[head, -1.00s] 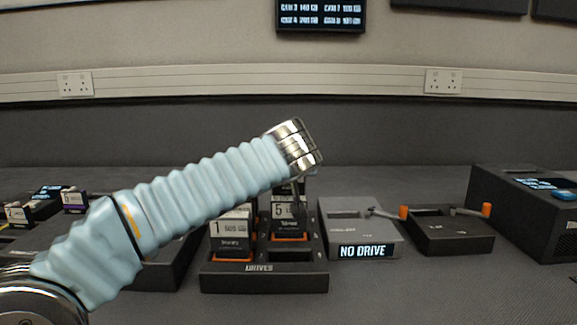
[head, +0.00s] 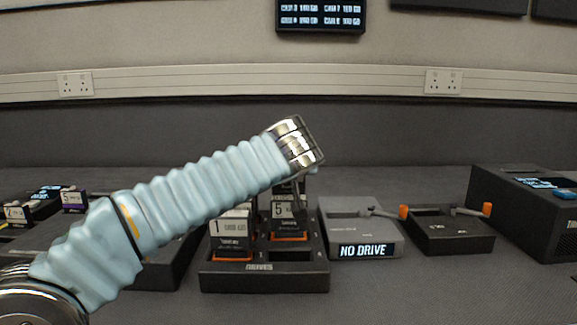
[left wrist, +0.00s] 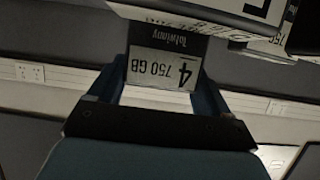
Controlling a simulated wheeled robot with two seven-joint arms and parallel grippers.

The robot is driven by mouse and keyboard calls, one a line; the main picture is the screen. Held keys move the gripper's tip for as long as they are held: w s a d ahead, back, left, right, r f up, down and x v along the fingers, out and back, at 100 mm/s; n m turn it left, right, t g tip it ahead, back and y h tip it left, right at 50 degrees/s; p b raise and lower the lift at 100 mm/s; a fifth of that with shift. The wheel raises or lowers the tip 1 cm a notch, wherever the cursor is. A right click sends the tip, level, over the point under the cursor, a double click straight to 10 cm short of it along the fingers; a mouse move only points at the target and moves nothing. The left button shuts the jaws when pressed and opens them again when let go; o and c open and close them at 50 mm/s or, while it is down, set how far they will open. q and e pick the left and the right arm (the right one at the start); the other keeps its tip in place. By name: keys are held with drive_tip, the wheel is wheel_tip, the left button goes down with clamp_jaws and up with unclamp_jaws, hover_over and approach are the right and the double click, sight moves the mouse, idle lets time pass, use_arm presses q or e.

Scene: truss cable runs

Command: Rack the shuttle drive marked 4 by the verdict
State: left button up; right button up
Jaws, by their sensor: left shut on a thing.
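The drive marked 4 (left wrist: 165,68), with a white "4 750 GB" label that reads upside down, sits between the fingers of my left gripper (left wrist: 160,92) in the left wrist view. The gripper is shut on it. In the head view the gripper points down at the back of the black DRIVES rack (head: 262,283), and I cannot clearly make out the held drive there. A drive marked 5 (head: 278,212) and a drive marked 1 (head: 230,228) stand upright in the rack. My right gripper is not in view.
A grey dock (head: 358,222) reads "NO DRIVE". A black tray with orange-tipped levers (head: 450,235) and a black box with a screen (head: 535,215) are to the right. At left, drives marked 2 (head: 17,213) and 5 (head: 73,201) stand by another black unit. A wall screen (head: 320,15) hangs above.

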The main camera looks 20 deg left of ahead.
sight(289, 185)
use_arm(q)
drive_tip(key=shift+f+b, duration=0.45)
drive_tip(key=shift+b, duration=0.45)
idle(0.8)
drive_tip(key=shift+f+b, duration=1.65)
drive_tip(key=shift+b, duration=0.4)
idle(1.0)
drive_tip(key=o, duration=1.6)
drive_tip(key=shift+o, duration=0.2)
drive_tip(key=shift+f, duration=0.1)
wheel_tip(289, 185, up, 8)
drive_tip(key=p, duration=0.6)
drive_tip(key=shift+f, duration=0.15)
drive_tip(key=shift+f, duration=0.1)
